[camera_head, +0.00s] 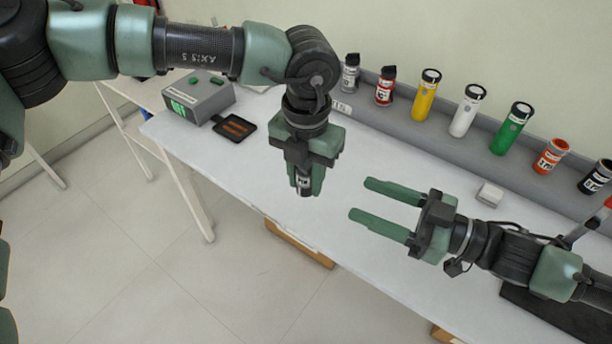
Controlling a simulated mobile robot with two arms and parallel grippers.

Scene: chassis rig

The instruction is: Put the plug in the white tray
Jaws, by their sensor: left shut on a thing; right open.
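My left gripper (304,182) points down over the white table, shut on a small dark piece with a white label (305,184). Its fingers hide most of this piece, so I cannot tell surely whether it is the plug. My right gripper (376,206) is open and empty, its two green fingers pointing left above the table. I see no clear white tray; a pale edge (257,88) behind my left arm is mostly hidden.
A grey rack (440,135) along the table's back holds several coloured cylinders. A grey box with a green display (198,98) and a black holder (234,127) stand at the left.

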